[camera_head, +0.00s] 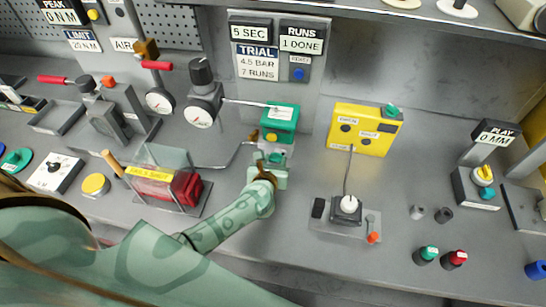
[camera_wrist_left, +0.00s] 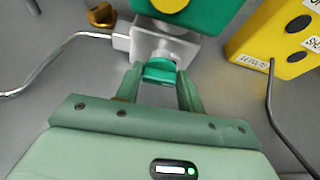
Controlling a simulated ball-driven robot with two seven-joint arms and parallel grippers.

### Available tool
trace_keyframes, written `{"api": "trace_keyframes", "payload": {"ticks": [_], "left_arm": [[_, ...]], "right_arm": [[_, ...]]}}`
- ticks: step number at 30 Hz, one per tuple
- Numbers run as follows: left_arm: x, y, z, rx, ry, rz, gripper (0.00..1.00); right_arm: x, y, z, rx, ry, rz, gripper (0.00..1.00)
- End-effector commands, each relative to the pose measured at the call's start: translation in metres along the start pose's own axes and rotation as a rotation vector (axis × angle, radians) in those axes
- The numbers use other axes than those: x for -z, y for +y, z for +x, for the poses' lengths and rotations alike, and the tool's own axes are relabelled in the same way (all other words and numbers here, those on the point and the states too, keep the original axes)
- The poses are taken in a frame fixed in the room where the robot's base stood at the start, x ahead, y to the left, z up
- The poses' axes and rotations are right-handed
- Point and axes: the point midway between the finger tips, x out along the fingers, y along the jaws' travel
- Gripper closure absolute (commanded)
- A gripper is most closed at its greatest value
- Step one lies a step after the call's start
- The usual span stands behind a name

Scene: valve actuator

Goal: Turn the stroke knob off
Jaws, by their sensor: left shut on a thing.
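My left gripper (camera_head: 270,163) is shut on a small green knob (camera_wrist_left: 160,70), with one finger on each side of it. The knob sits on a grey metal fitting (camera_wrist_left: 170,43) at the front of the green actuator block (camera_head: 282,117). In the wrist view the block (camera_wrist_left: 205,12) shows at the top, with part of a yellow disc (camera_wrist_left: 170,4). In the head view my gripper hides most of the knob. I cannot read a stroke label on it. My right gripper is not in view.
A yellow box (camera_head: 364,129) with a green knob on top stands right of the block. A bent metal tube (camera_head: 222,166) runs left to a guarded red unit (camera_head: 165,187).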

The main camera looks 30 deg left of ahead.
Motion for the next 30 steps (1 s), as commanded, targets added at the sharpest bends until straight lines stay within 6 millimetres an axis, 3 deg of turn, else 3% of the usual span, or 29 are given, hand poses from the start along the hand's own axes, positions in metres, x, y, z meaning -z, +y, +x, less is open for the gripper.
{"api": "trace_keyframes", "payload": {"ticks": [10, 11, 13, 23, 26, 30], "left_arm": [[0.000, -0.001, 0.001, -0.025, -0.002, 0.063, 0.84], [0.000, -0.001, 0.001, -0.025, -0.002, 0.063, 0.59], [0.000, -0.001, 0.001, -0.025, -0.002, 0.062, 0.40], [0.000, -0.001, -0.002, -0.024, -0.001, 0.060, 0.40], [0.000, -0.002, -0.013, -0.024, -0.001, 0.060, 0.40], [-0.001, -0.002, -0.045, -0.023, 0.000, 0.060, 0.40]], "right_arm": [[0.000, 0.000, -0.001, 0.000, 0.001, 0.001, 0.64], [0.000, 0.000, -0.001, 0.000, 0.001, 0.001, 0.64], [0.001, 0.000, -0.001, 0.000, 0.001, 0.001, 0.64], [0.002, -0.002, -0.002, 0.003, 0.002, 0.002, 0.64], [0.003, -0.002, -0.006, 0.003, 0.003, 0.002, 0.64], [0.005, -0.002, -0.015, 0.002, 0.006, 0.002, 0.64]]}}
